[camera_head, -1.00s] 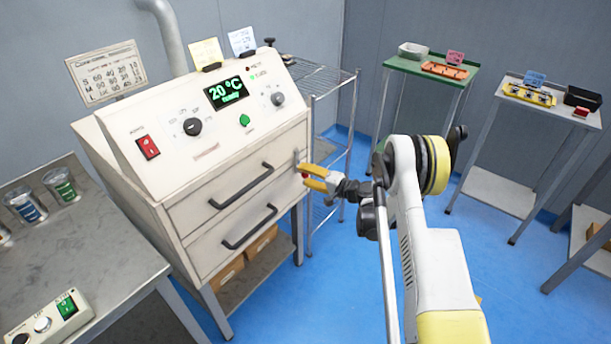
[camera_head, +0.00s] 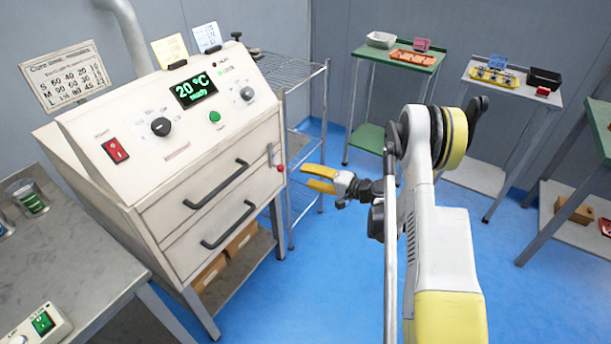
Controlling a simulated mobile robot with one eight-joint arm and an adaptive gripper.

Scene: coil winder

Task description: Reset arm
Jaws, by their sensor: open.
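My gripper (camera_head: 307,178) has yellow fingers, is open and holds nothing. It points left, in the air to the right of the white oven cabinet (camera_head: 160,185). A small gap shows between its fingertips and the cabinet's right edge, where a lever with a red knob (camera_head: 281,168) sits. My white and yellow arm stands upright in the right half of the view, with its elbow raised.
A wire rack (camera_head: 287,72) stands behind the gripper. A green table (camera_head: 405,60) and a grey table (camera_head: 505,85) with trays stand at the back. A metal bench (camera_head: 60,260) is at left. Blue floor is clear around my arm.

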